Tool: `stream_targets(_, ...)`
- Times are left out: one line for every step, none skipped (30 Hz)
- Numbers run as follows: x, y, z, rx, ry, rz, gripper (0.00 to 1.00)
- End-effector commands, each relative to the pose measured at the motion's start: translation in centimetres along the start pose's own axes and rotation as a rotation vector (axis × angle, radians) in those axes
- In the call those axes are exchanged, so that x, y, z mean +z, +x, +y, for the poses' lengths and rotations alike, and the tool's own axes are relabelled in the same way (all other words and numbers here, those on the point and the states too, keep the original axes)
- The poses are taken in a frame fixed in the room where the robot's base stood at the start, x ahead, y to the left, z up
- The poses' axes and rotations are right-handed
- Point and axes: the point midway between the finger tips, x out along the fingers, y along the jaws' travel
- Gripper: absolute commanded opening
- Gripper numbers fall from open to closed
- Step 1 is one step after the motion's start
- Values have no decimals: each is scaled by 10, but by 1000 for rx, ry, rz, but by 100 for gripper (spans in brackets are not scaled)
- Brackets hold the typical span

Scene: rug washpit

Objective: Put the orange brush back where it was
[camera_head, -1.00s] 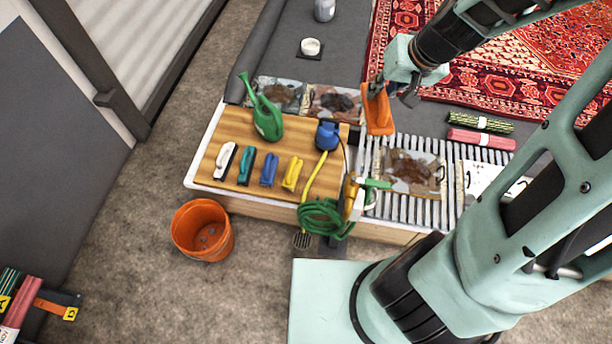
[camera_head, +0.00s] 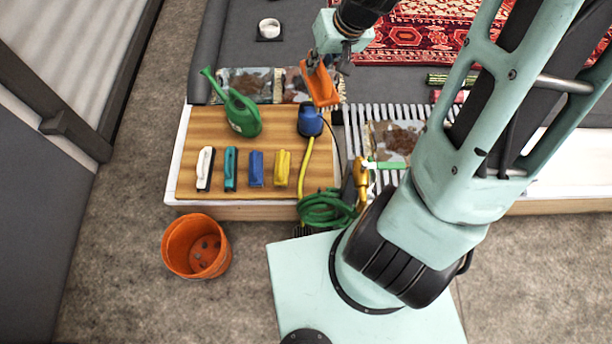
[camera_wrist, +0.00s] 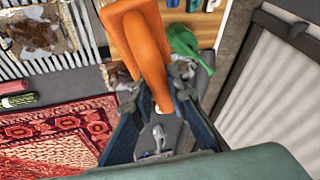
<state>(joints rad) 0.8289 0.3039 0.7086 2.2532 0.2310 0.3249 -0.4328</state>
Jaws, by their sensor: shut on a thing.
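The orange brush (camera_head: 321,81) hangs in my gripper (camera_head: 329,62), above the back edge of the wooden board near the blue pump-like item. In the wrist view the orange brush (camera_wrist: 143,40) fills the upper middle and sits between the two fingers of my gripper (camera_wrist: 160,100). The brush is held in the air, clear of the board as far as I can tell. On the wooden board (camera_head: 190,120) stand a row of brushes: white (camera_head: 205,168), teal (camera_head: 231,168), blue (camera_head: 256,168) and yellow (camera_head: 282,168).
A green watering can (camera_head: 238,112) and a blue pump (camera_head: 310,120) stand on the board. A green hose (camera_head: 326,209) coils at its front edge. An orange bucket (camera_head: 196,247) stands on the floor. Soiled mat samples (camera_head: 245,82) lie behind the board; a red rug (camera_head: 420,35) lies further back.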

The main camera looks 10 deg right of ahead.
Motion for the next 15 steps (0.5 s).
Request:
stream_targets(9,32,8,-2,-2,-2,0)
stream_targets(11,42,11,-2,-3,-2,0)
stream_targets(14,56,14,-2,-5,-3,0)
stream_targets(16,67,17,-2,-8,-3,0)
stream_targets(19,78,20,-1,-7,-3,0)
stream_targets(22,92,24,-2,-10,-4,0)
stream_targets(25,103,26,-2,-13,-4,0)
stream_targets(27,114,29,-2,-13,-4,0)
stream_targets(30,128,33,-2,-17,-4,0)
stream_targets(33,139,35,-3,-18,-5,0)
stream_targets(36,150,38,-3,-20,-5,0)
stream_targets(40,165,40,-4,-24,-6,0)
stream_targets(43,176,43,-5,-25,-6,0)
stream_targets(46,188,46,-5,-28,-6,0)
stream_targets(50,203,48,-6,-32,-6,0)
